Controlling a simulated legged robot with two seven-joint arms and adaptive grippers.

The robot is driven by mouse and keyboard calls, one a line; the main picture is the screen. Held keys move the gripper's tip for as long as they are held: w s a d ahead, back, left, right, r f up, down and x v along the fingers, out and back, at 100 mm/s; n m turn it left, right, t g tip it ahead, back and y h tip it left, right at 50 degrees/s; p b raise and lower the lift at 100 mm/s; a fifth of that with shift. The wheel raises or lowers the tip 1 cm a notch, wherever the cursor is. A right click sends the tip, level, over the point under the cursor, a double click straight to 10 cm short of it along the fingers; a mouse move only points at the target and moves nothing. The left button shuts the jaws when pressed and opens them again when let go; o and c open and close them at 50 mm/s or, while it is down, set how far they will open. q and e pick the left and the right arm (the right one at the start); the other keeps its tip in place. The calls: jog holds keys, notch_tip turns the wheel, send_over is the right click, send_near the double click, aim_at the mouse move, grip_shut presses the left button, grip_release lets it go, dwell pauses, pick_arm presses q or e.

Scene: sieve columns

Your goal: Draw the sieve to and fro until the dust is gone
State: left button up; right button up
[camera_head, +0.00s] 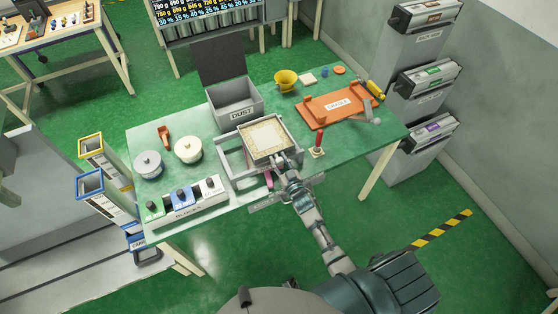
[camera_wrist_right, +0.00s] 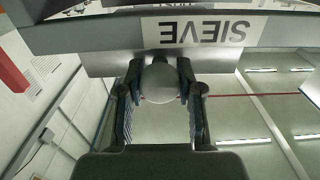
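The sieve (camera_head: 268,139), a square grey tray with a pale, brown-speckled bed, sits at the right part of its grey rail frame (camera_head: 228,158) on the green table. Its front, lettered SIEVE, shows upside down in the right wrist view (camera_wrist_right: 200,30). My right gripper (camera_head: 284,160) is at the sieve's front side. In the wrist view its two fingers (camera_wrist_right: 162,88) stand on both sides of the sieve's round knob (camera_wrist_right: 162,84) and appear closed on it. My left gripper is not in view.
A grey bin lettered DUST (camera_head: 236,104), its dark lid up, stands behind the frame. Two lidded pots (camera_head: 188,149), a block tray (camera_head: 186,202) and an orange scoop (camera_head: 164,136) are left. An orange board (camera_head: 338,104) and a red-handled tool (camera_head: 319,142) are right.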

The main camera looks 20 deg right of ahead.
aim_at(259, 161)
grip_shut()
jog(key=a, duration=0.7)
jog(key=shift+s+a, duration=0.1)
jog(key=shift+a, duration=0.25)
jog(key=o, duration=1)
grip_release()
jog(key=shift+d, duration=0.2)
jog(key=shift+c, duration=0.2)
jog(key=s, duration=1.2)
jog(key=shift+d, duration=0.2)
